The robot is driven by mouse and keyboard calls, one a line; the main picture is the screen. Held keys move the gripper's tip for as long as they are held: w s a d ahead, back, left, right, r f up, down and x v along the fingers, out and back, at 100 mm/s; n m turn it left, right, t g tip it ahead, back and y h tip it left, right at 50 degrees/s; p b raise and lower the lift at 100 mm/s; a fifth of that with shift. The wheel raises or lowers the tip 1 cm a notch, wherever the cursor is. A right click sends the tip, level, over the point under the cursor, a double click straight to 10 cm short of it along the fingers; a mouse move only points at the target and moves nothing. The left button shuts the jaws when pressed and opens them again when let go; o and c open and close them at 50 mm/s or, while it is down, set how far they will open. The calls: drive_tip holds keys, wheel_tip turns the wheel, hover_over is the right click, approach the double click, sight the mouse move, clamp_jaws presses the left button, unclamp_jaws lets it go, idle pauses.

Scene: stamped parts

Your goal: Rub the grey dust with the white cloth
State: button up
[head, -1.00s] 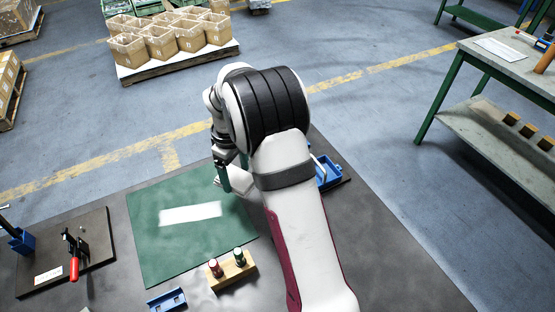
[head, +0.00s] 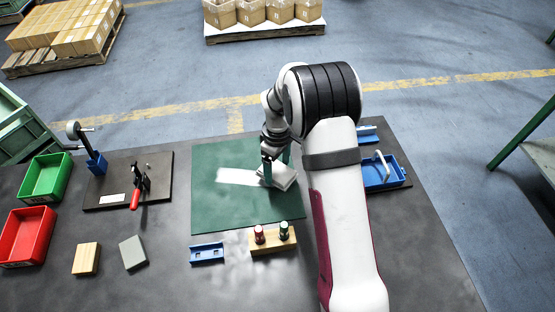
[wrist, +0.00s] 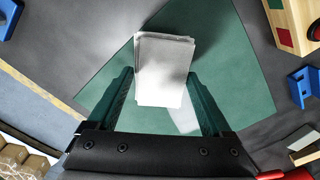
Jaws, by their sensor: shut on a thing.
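My gripper (head: 277,167) is over the right part of the green mat (head: 215,215), its two dark green fingers pointing down. It is shut on the white cloth (head: 286,179), a folded, layered pad. In the wrist view the cloth (wrist: 166,65) sits between the fingers and hides part of the mat (wrist: 240,85). I cannot tell whether it touches the mat. A bright white strip (head: 238,177) lies on the mat left of the cloth. Pale grey smudges (head: 236,272) show on the dark tabletop before the mat; I cannot tell whether these are the dust.
A wooden block with red and green capped pieces (head: 272,242) and a blue part (head: 207,253) stand at the mat's front edge. A clamp board (head: 110,200) is at left, beside green (head: 45,178) and red (head: 27,237) bins. A blue tray (head: 385,173) lies right of my arm.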

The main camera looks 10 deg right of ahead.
sight(216, 174)
drive_tip(key=shift+f, duration=0.95)
drive_tip(key=shift+w+a+f, duration=0.1)
drive_tip(key=shift+a+f, duration=0.15)
drive_tip(key=shift+c, duration=0.5)
drive_tip(key=shift+w+a+f, duration=0.1)
drive_tip(key=shift+a, duration=0.2)
drive_tip(key=shift+w+a, duration=0.75)
drive_tip(key=shift+a, duration=1.9)
drive_tip(key=shift+w+a, duration=0.8)
drive_tip(key=shift+a, duration=1.85)
drive_tip(key=shift+w+a, duration=0.75)
drive_tip(key=shift+a, duration=1.9)
drive_tip(key=shift+s+d, duration=0.8)
drive_tip(key=shift+d, duration=2)
drive_tip(key=shift+s+d, duration=0.85)
drive_tip(key=shift+d, duration=2)
drive_tip(key=shift+s+d, duration=0.8)
drive_tip(key=shift+d, duration=2.1)
drive_tip(key=shift+r, duration=4.1)
drive_tip(key=shift+d, duration=0.1)
